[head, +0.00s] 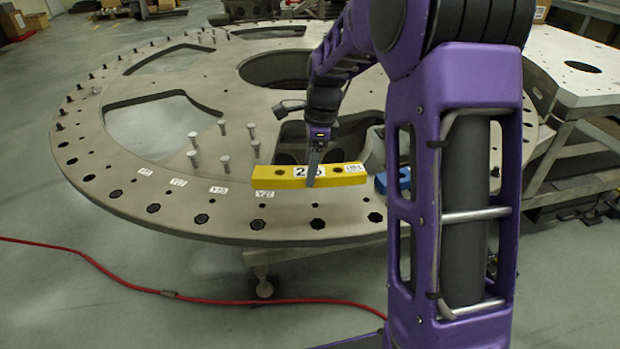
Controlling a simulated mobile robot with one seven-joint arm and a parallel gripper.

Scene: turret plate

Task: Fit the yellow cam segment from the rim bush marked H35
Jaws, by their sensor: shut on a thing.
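The yellow cam segment (272,179) is a bar with dark holes, a white number label and a small printed label. My gripper (313,180) is shut on it near its middle, and a finger covers part of the number. The segment appears held level over the near part of the grey turret plate (240,120). I cannot tell how high it is above the plate. Dark rim bushes, such as this one (257,224), run along the plate's edge. White labels (218,190) beside some of them seem to start with Y. I see no H35 mark; my arm hides the right part of the rim.
Several upright pins (226,163) stand on the plate left of the segment. A blue block (393,180) is on the plate at right, partly behind my arm. The plate has large cut-outs. A red hose (215,301) lies on the floor. A grey table (580,70) stands at right.

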